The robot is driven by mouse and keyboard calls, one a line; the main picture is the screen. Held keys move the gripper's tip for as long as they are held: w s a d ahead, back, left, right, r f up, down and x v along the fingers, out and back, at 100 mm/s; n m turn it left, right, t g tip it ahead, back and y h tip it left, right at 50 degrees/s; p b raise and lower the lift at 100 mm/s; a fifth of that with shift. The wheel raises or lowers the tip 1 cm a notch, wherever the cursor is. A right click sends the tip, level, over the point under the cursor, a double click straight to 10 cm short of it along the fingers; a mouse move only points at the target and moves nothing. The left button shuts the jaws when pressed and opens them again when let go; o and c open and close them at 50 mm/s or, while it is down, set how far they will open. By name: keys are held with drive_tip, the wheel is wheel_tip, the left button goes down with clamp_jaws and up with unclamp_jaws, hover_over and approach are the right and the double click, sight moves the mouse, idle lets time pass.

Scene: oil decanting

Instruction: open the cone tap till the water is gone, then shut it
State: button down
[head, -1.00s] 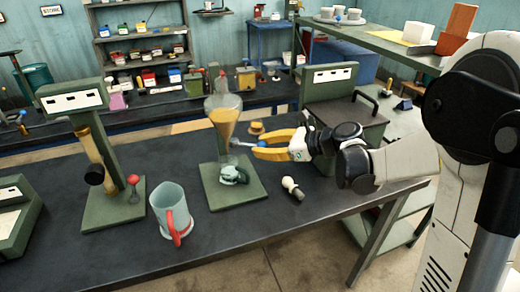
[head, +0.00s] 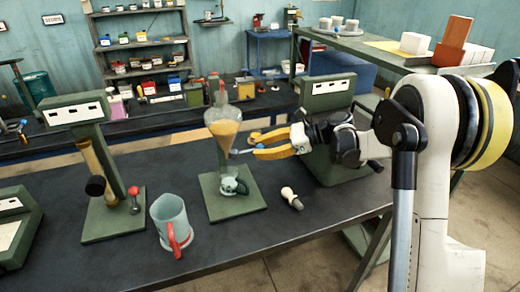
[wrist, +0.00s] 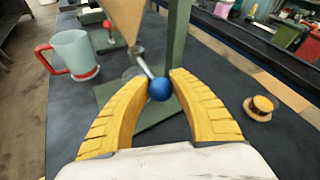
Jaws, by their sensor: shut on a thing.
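The glass cone (head: 223,130) hangs on a green stand and holds amber liquid. A small jar (head: 232,186) stands on the stand's base under its tip. The tap lever, a metal rod with a blue ball (wrist: 160,89), comes from the cone's lower end. My gripper (head: 254,145) reaches in from the right, beside the cone's lower part. In the wrist view my gripper's yellow fingertips (wrist: 160,84) are closed in around the blue ball, one on each side. I cannot tell whether water is left under the oil or whether liquid flows.
A clear mug with a red handle (head: 172,222) stands left of the stand. A pale pear-shaped thing (head: 291,198) lies right of it. A round amber cap (wrist: 260,107) lies right of my gripper. Green display stands (head: 76,112) rise at left and right.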

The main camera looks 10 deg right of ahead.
drive_tip(key=shift+w+d+r, duration=0.1)
drive_tip(key=shift+r, duration=0.05)
drive_tip(key=c, duration=1.1)
unclamp_jaws()
drive_tip(key=v, duration=1.2)
